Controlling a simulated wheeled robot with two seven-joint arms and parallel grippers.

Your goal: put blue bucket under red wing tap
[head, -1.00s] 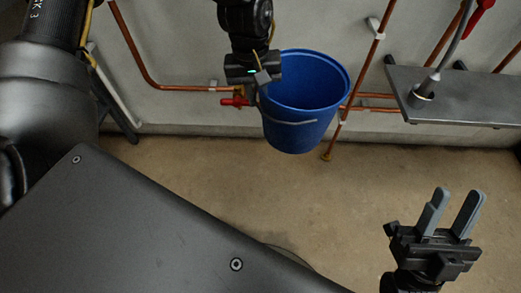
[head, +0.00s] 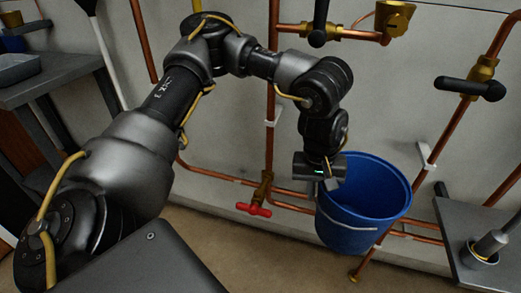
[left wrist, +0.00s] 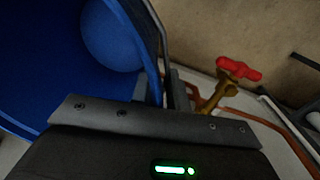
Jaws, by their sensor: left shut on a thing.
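The blue bucket (head: 352,232) hangs roughly upright in front of the wall pipes, apparently clear of the floor. My left gripper (head: 324,178) is shut on its rim at the left side. The left wrist view shows the blue bucket wall (left wrist: 110,85) beside the gripper (left wrist: 172,92), with the grey bail close by. The red wing tap (head: 254,209) sits on a brass valve low on a copper pipe, left of the bucket and apart from it. It also shows in the left wrist view (left wrist: 238,69). My right gripper is out of view.
Two black-handled brass taps, one above (head: 318,38) and one to the right (head: 470,88), are on the wall. A grey shelf (head: 455,225) with a hose fitting stands right of the bucket. A grey table (head: 55,77) with a tray is at far left.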

